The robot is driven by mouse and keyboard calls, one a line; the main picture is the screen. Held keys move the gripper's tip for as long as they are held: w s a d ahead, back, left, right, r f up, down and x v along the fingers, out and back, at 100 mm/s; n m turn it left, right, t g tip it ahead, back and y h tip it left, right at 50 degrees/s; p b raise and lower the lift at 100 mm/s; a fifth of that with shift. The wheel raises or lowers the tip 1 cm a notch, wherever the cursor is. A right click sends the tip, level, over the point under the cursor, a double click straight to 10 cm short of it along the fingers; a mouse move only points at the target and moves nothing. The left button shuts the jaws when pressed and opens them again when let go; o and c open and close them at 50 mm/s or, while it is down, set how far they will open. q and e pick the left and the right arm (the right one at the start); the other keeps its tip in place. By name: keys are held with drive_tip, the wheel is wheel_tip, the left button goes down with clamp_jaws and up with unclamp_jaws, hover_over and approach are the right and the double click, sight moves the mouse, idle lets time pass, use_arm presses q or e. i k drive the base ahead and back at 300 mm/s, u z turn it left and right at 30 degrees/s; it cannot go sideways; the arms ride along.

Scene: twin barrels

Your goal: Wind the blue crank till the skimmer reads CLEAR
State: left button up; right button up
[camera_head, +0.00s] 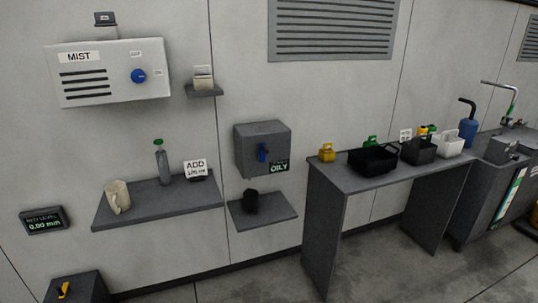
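A dark grey wall box (262,133) hangs near the middle of the head view. A blue handle (263,153), which looks like the crank, sits upright on its front. A small display (279,167) at the box's lower right reads OILY in green. A black object (251,201) stands on a small grey shelf (275,212) below the box. Neither of my grippers shows in this view.
A white MIST box (108,72) with a blue knob (138,76) hangs upper left. A shelf (150,207) holds a beige jug (117,196), a bottle (162,162) and an ADD card (195,168). A grey table (330,177) with several containers stands right. Floor is clear in front.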

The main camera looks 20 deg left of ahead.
sight(263, 154)
drive_tip(key=z, duration=0.65)
drive_tip(key=i, duration=0.8)
drive_tip(key=z, duration=0.45)
drive_tip(key=i, duration=0.95)
drive_tip(key=u, duration=0.55)
